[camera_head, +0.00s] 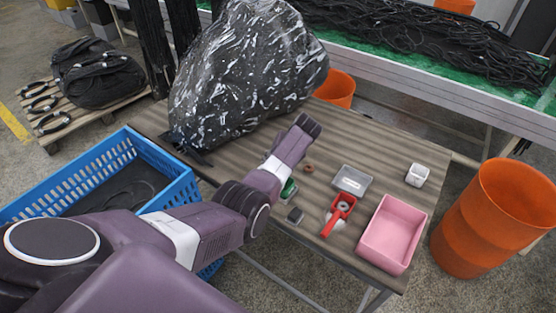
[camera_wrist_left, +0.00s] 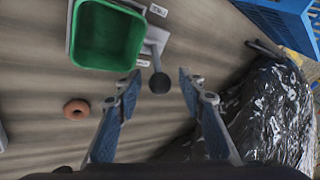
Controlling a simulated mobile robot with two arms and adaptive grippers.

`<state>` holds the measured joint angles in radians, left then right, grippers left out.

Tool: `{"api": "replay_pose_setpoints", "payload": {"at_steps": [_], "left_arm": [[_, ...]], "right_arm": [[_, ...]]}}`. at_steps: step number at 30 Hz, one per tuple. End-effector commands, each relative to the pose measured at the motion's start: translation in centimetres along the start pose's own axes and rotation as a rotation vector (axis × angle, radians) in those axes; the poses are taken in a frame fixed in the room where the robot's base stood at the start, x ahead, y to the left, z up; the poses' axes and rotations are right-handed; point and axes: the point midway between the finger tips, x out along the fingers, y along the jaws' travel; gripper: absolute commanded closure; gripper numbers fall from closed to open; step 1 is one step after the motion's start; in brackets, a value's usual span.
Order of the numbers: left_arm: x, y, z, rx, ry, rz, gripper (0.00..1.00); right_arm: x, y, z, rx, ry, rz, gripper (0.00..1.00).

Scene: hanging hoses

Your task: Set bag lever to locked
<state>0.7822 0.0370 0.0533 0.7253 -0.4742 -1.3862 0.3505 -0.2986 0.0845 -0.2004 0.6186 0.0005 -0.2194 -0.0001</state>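In the left wrist view, a lever with a round black knob (camera_wrist_left: 159,83) stands out from a grey base (camera_wrist_left: 154,38) beside a green tray (camera_wrist_left: 107,35). Two small white labels sit near the lever, one at each end of its travel; their text is too small to read. My left gripper (camera_wrist_left: 158,82) is open, with a fingertip on either side of the knob and gaps showing on both sides. In the head view my arm hides the lever and the fingers; part of the green tray (camera_head: 289,187) shows beside my wrist. My right gripper is not in view.
A large shiny black bag (camera_head: 250,75) stands on the table's back left, close to my arm. A brown ring (camera_head: 309,168), grey tray (camera_head: 352,181), red tool (camera_head: 338,214), pink bin (camera_head: 392,235) and white cup (camera_head: 417,174) lie to the right. A blue crate (camera_head: 178,185) is left.

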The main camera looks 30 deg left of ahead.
Motion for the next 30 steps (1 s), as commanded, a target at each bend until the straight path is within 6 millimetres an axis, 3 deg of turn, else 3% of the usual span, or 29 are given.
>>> {"api": "replay_pose_setpoints", "payload": {"at_steps": [5,18,23,30], "left_arm": [[-2.1,0.1,-0.1,0.000,0.004,0.002,0.63],[-10.2,0.1,-0.1,0.000,0.003,0.002,0.63],[-11.4,0.1,-0.1,0.001,0.001,0.001,0.63],[-11.6,0.1,-0.1,0.001,0.001,0.001,0.63]], "right_arm": [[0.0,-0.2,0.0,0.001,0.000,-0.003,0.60],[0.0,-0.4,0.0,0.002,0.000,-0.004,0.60],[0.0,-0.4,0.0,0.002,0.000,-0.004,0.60],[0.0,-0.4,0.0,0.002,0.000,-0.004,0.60]]}}
